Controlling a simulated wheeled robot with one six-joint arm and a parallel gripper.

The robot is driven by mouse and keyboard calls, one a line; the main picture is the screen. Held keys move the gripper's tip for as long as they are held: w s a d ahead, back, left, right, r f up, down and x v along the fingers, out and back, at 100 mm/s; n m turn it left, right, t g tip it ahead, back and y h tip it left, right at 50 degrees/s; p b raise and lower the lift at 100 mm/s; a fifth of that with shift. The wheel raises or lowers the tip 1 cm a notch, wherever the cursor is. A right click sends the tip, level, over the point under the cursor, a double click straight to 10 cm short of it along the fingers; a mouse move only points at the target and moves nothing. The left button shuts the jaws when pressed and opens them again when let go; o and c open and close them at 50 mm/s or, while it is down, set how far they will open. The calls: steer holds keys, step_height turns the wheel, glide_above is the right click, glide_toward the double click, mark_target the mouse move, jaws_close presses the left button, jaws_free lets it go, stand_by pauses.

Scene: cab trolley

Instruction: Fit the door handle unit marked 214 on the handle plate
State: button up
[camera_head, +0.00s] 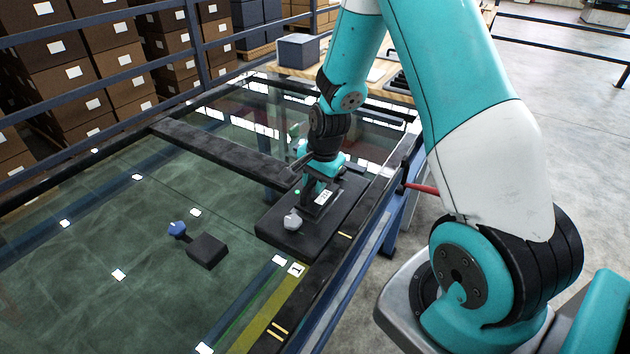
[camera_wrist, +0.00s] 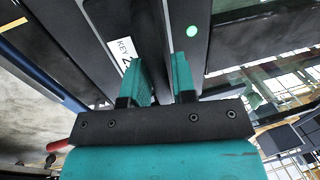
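A dark block with a white label (camera_head: 323,198) rests on or just above a broad black plate (camera_head: 277,236) near the right edge of the glass-like top. In the wrist view the label (camera_wrist: 122,52) reads "KEY 2", with the rest cut off by a finger; I cannot read 214. My gripper (camera_head: 309,190) points down at the labelled block. In the wrist view its teal fingers (camera_wrist: 160,75) stand apart on either side of a dark bar (camera_wrist: 152,35). I cannot tell whether they press on it. The block's far side is hidden.
A grey knob (camera_head: 293,220) stands on the plate's near part. A small black block (camera_head: 207,251) with a blue knob (camera_head: 177,229) lies left on the greenish surface. A dark crossbar (camera_head: 220,148) runs behind. A grey box (camera_head: 298,50) stands at the back. The left surface is mostly clear.

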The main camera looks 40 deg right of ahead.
mark_target(327, 198)
steer(key=o, duration=0.3)
steer(key=s+d+r, duration=0.1)
steer(key=s+r, duration=0.2)
steer(key=r, duration=1.4)
steer(key=shift+s, duration=0.1)
steer(key=s+a+r+n+y, duration=0.1)
steer(key=s+a+r+n, duration=0.15)
steer(key=a+n, duration=0.35)
steer(key=s+a+r+n+y, duration=0.1)
steer(key=s+a+r+n, duration=0.15)
steer(key=a, duration=0.55)
steer(key=s+a+r+n+g, duration=0.1)
steer(key=s+a+n, duration=0.3)
steer(key=s+n, duration=0.2)
steer(key=s+a+n+g+y+p, duration=0.1)
steer(key=s+a+n, duration=0.4)
steer(key=s, duration=0.3)
steer(key=shift+a+r+n, duration=0.25)
steer(key=shift+r+n, duration=0.1)
steer(key=shift+n, duration=0.5)
